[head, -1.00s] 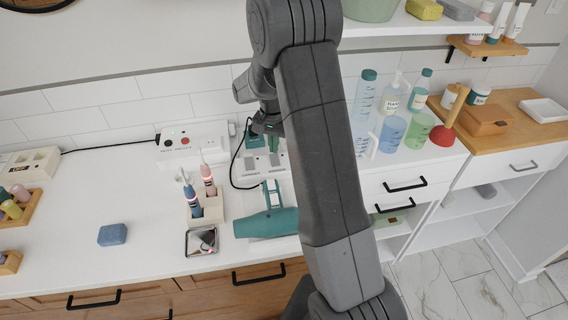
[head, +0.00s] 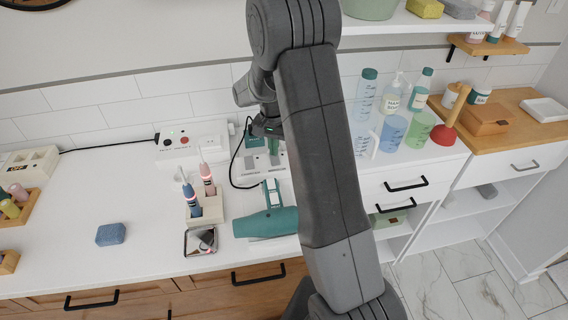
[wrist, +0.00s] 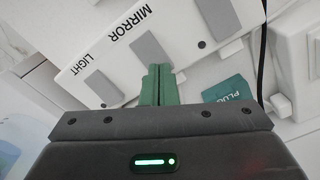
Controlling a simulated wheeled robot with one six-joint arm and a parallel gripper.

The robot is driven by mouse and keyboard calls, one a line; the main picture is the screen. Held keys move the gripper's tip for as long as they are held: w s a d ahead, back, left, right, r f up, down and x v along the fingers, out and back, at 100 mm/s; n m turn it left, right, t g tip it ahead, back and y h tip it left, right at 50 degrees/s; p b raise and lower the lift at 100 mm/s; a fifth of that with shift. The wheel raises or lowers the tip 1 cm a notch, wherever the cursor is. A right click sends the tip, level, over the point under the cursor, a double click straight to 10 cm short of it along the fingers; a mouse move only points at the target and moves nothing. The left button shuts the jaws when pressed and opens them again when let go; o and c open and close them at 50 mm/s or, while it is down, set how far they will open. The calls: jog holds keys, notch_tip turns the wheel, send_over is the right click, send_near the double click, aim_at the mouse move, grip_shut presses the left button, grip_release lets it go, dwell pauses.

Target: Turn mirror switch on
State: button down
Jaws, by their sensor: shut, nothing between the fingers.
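A white switch panel (wrist: 75,70) fills the upper part of the wrist view, with the words LIGHT and MIRROR printed on it. The grey mirror switch (wrist: 150,48) lies beside the word MIRROR. The grey light switch (wrist: 103,86) is lower left. My gripper (wrist: 158,70) is shut and empty, its green fingertips close to the lower end of the mirror switch. I cannot tell whether they touch it. In the head view my gripper (head: 273,143) is over the panel (head: 254,160), partly hidden by my arm.
A green plug block (wrist: 229,92) and a black cable (wrist: 262,50) lie near the panel. A teal hair dryer (head: 266,223), a toothbrush holder (head: 208,209) and a power strip (head: 190,142) are around it. Bottles and cups stand to the right. The counter's left middle is mostly clear.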

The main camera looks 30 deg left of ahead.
jog(key=shift+f, duration=0.25)
jog(key=shift+r, duration=0.15)
jog(key=shift+r+p, duration=2.1)
jog(key=shift+r, duration=1.4)
jog(key=shift+f, duration=0.2)
notch_tip(320, 180, down, 7)
jog(key=b, duration=0.4)
jog(key=shift+b, duration=0.3)
jog(key=shift+r, duration=0.2)
